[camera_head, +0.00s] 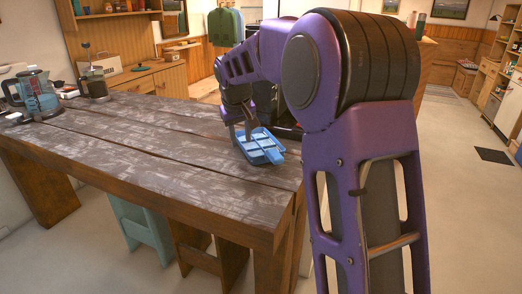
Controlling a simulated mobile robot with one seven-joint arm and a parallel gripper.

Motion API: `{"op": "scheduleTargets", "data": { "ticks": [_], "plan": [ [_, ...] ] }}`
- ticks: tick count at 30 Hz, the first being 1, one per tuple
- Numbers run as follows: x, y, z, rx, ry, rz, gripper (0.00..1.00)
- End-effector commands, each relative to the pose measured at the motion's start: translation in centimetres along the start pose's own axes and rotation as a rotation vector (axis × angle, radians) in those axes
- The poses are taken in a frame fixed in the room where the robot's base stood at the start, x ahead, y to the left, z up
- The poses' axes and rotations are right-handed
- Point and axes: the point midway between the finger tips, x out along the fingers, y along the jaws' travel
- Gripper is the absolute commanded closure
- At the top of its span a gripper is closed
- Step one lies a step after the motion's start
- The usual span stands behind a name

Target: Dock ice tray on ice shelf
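A blue ice tray (262,150) with pale compartments is at the right end of the dark wooden table, in the head view. My gripper (247,137) is at the tray's far left side, with its fingers reaching down to it. My purple arm covers part of the gripper and the area behind it. I cannot tell whether the fingers are closed on the tray, or whether the tray rests on the tabletop or is just above it. I cannot make out an ice shelf; a dark object behind my arm is mostly hidden.
The long wooden table (150,150) has a wide clear top. Open floor lies to the right.

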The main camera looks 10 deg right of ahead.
Motion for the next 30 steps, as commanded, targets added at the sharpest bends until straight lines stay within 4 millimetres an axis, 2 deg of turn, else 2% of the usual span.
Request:
{"op": "scheduleTargets", "data": {
  "ticks": [3,6,13,18,20,30],
  "plan": [
    [2.2,0.2,0.0,0.000,-0.003,-0.001,0.61],
    [3.2,0.2,-0.1,0.000,-0.001,-0.001,0.61],
    [3.3,0.2,-0.1,0.000,0.000,0.000,0.61],
    [3.3,0.2,-0.1,0.000,0.000,0.000,0.92],
    [3.3,0.2,-0.1,0.000,0.000,0.000,1.00],
    [3.3,0.2,-0.1,0.000,0.000,0.000,1.00]
  ]
}}
